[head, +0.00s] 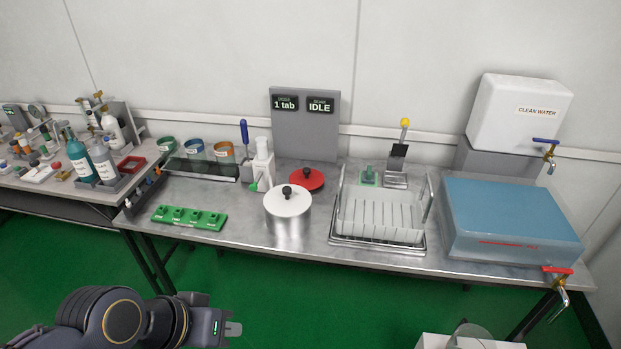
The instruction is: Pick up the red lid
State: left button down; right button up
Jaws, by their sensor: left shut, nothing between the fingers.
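The red lid (307,181) lies on the metal table (240,234), a round disc with a black knob on top. It is behind a silver pot, whose white lid partly hides its near left edge. My left gripper (235,329) is low in front of the table, over the green floor, well apart from the lid. It is shut and holds nothing. My right gripper is not in view.
The pot (288,225) stands in front of the red lid. A dish rack (380,218) stands right of it, a white dispenser (263,165) left. A grey panel (306,137) rises behind. A green block tray (189,217) lies front left. A blue water tank (510,215) fills the right end.

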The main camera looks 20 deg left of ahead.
aim_at(310, 180)
jog(key=i, duration=0.2)
jog(key=i+u, duration=0.15)
jog(key=u, duration=0.2)
jog(key=i+l+u, duration=0.15)
jog(key=u, duration=0.25)
jog(key=i+l+u, duration=0.15)
jog(key=u, duration=0.2)
jog(key=i+l+u, duration=0.1)
jog(key=i+u, duration=0.25)
jog(key=i+l+u, duration=0.1)
jog(key=u, duration=0.25)
